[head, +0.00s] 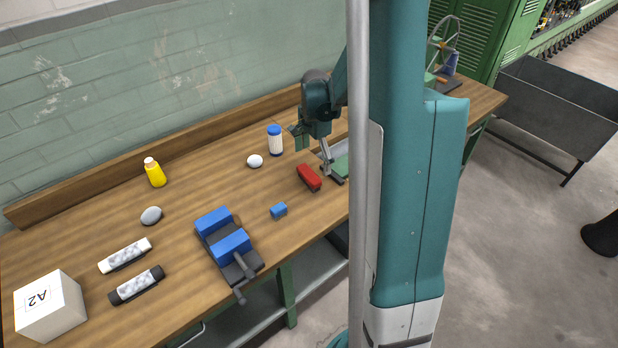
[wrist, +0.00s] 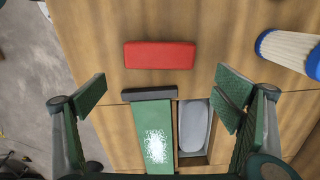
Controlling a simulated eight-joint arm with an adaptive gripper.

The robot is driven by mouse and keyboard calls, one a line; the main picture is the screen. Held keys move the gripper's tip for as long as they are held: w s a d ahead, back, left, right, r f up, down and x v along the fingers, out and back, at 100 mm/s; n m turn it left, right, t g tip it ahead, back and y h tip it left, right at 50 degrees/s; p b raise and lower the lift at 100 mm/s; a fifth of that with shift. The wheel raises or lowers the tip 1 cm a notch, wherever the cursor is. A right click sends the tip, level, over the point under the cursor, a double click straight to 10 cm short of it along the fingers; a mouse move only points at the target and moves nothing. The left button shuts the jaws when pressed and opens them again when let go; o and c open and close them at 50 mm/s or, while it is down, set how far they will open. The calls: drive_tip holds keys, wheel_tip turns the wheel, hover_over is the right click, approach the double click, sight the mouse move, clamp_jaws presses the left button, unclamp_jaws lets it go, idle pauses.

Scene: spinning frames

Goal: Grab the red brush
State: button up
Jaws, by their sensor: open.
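The red brush (head: 309,177) lies on the wooden workbench, right of the middle of the tabletop. It shows as a red block in the wrist view (wrist: 160,55), lying crosswise at the top centre, with bare wood around it.

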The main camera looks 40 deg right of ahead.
sight(313, 174)
drive_tip(key=shift+f, duration=1.3)
drive_tip(key=shift+a+f, duration=0.1)
drive_tip(key=shift+f, duration=2.5)
drive_tip(key=shift+c, duration=0.2)
drive_tip(key=c, duration=1)
